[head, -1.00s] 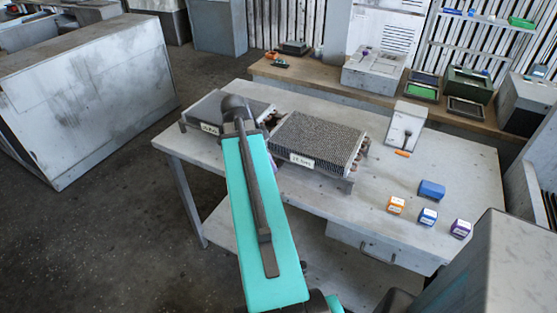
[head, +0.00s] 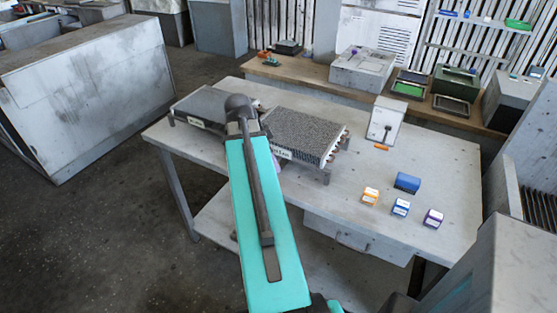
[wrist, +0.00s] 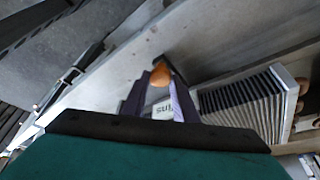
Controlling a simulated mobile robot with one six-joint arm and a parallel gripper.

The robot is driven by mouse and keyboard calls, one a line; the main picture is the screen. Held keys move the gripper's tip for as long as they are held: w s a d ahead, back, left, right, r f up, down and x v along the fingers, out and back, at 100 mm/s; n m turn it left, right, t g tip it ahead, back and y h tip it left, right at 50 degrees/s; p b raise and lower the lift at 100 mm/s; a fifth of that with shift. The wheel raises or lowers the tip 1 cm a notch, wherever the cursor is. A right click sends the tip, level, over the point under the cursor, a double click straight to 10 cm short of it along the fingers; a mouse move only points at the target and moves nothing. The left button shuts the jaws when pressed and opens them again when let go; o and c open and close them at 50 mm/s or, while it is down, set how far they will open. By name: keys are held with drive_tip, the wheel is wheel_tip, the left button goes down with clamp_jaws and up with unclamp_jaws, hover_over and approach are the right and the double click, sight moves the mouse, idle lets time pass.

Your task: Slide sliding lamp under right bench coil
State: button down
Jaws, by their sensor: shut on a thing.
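The right bench coil (head: 312,132) is a finned grey block on short legs on the bench, with a white label on its front. Its finned side also shows at the right of the wrist view (wrist: 240,105). My gripper (wrist: 160,78) has two purple fingers shut on a small orange rounded piece with a dark end, seemingly the sliding lamp (wrist: 158,74). The rest of the lamp is hidden. In the head view my arm covers most of the gripper. The gripper is near the front of the coils; its exact gap from the right coil cannot be told.
The left coil (head: 200,104) stands beside it on the grey bench (head: 440,165). A wooden counter (head: 320,78) runs behind.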

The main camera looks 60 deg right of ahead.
drive_tip(key=shift+s+a, duration=0.1)
drive_tip(key=shift+a, duration=0.05)
drive_tip(key=c, duration=1.4)
unclamp_jaws()
drive_tip(key=shift+s, duration=0.1)
drive_tip(key=shift+c, duration=0.2)
drive_tip(key=shift+r, duration=0.1)
drive_tip(key=b+v, duration=0.2)
drive_tip(key=v, duration=1.1)
drive_tip(key=shift+r+b, duration=0.3)
drive_tip(key=shift+b, duration=0.05)
drive_tip(key=shift+a, duration=0.1)
